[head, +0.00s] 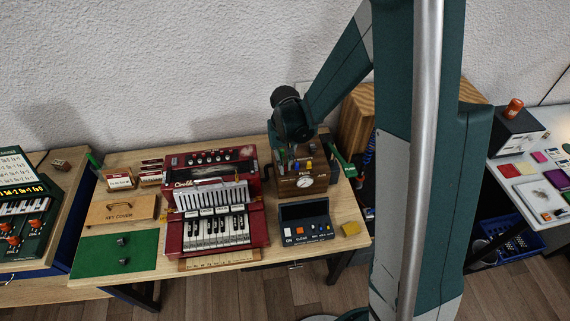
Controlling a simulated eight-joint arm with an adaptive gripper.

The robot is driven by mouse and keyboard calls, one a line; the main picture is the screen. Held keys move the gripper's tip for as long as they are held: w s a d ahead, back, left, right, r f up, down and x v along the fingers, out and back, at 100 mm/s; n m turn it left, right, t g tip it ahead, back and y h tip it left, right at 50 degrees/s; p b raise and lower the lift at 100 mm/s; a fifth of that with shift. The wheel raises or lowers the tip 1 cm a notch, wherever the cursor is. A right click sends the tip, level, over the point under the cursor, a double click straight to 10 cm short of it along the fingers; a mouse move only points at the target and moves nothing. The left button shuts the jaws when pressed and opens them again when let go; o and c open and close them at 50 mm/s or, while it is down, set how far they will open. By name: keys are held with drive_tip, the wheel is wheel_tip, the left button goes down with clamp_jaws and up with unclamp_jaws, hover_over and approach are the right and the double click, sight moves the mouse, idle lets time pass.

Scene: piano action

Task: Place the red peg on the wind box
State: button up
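The wind box appears to be the small brown wooden box with a round white dial (304,181), right of the red accordion. Several small coloured pegs stand along its top; a blue one (296,166) and a yellow one (309,165) can be made out. A red peg cannot be clearly told apart at this size. My gripper (291,150) points down over the left part of the wind box, close above the pegs. Its fingertips are too small and dark to show whether they are open or hold anything.
The red accordion (255,228) stands close left of the box. A dark switch box (305,234) and a yellow block (351,229) lie in front. A green bar (343,166) is at the right. A wooden key cover (121,211) and green mat (100,256) lie at left.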

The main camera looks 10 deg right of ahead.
sight(285, 165)
drive_tip(key=shift+f, duration=0.1)
drive_tip(key=shift+o, duration=0.9)
drive_tip(key=shift+f, duration=0.1)
drive_tip(key=o, duration=0.5)
drive_tip(key=shift+c, duration=0.2)
drive_tip(key=shift+r, duration=0.3)
wheel_tip(285, 165, up, 12)
